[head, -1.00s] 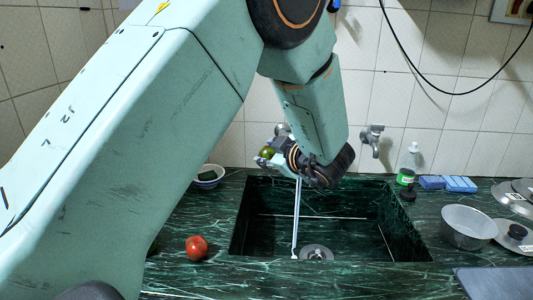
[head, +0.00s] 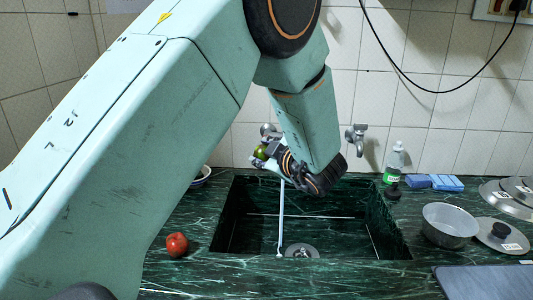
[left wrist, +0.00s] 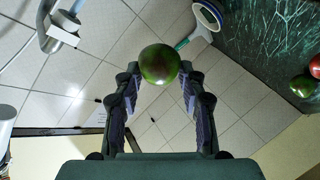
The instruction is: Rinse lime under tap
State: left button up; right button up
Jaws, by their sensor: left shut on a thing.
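The lime (head: 260,152) is dark green and held at the tips of my left gripper (head: 266,158), above the back left of the sink. In the left wrist view, the lime (left wrist: 159,64) sits between the two fingertips of the gripper (left wrist: 160,82), which are closed on it. A wall tap (head: 268,129) shows just behind the gripper, partly hidden by it. A second tap (head: 356,136) is on the wall to the right. A thin white vertical line (head: 281,220) drops from near the gripper into the sink (head: 345,230); whether it is water or a pipe is unclear. My right gripper is not in view.
A red tomato (head: 177,244) lies left of the sink. A bowl (head: 201,175) is mostly hidden by my arm. A bottle (head: 396,160), blue sponges (head: 432,181), a metal pot (head: 450,225) and lids (head: 500,236) stand on the right of the counter.

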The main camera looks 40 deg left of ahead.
pick_arm(q)
jog(key=shift+w+a+f, duration=0.55)
jog(key=shift+w+a, duration=0.2)
jog(key=shift+w+d+b, duration=0.5)
jog(key=shift+w+d, duration=0.15)
jog(key=shift+w, duration=0.15)
jog(key=w+a+f+b, duration=0.2)
jog(key=w, duration=0.9)
jog(key=shift+f, duration=0.3)
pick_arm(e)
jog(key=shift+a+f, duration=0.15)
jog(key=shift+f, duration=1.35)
